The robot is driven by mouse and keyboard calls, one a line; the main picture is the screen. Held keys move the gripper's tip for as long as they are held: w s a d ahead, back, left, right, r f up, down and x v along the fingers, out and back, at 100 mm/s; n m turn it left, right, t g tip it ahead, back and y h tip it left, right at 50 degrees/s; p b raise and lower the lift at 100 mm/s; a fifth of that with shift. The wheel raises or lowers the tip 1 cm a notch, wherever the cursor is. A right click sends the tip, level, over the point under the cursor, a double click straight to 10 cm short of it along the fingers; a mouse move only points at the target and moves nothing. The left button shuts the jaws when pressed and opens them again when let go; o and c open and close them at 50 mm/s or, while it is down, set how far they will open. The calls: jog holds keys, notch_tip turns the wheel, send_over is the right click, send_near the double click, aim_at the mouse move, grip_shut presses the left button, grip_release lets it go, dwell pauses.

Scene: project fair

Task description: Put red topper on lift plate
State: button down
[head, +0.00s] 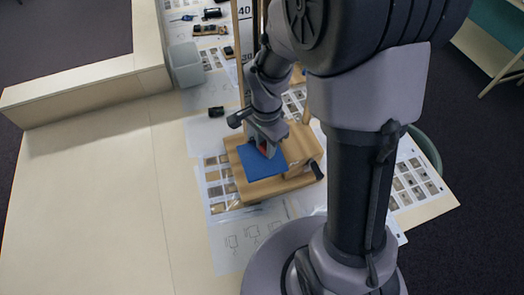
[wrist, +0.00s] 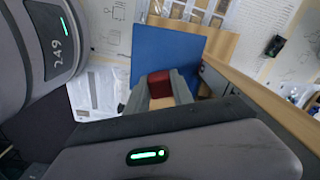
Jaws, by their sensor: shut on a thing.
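The red topper (wrist: 159,84) is between my gripper's fingers in the wrist view. Only a small red part of it shows in the head view (head: 265,148). The lift plate (head: 257,175) is a flat blue square on a wooden stand. In the wrist view the blue plate (wrist: 165,50) lies just beyond the topper. My gripper (head: 267,150) is shut on the topper at the plate's back edge, pointing down. It also shows in the wrist view (wrist: 160,92). Whether the topper touches the plate I cannot tell.
The wooden stand (head: 232,150) has a tall ruler (head: 245,40) behind it and a dark knob (head: 316,170) at its right. Printed sheets (head: 237,240) lie around it. A grey bin (head: 186,64) stands at the back left. The left part of the table is clear.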

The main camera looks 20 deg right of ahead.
aim_at(262, 152)
jog(key=f, duration=0.1)
jog(key=a+f, duration=0.1)
jog(key=f, duration=0.1)
jog(key=shift+f, duration=0.3)
jog(key=shift+w, duration=0.15)
jog(key=shift+f+b, duration=0.15)
jog(key=shift+b, duration=0.2)
jog(key=c, duration=1.1)
grip_release()
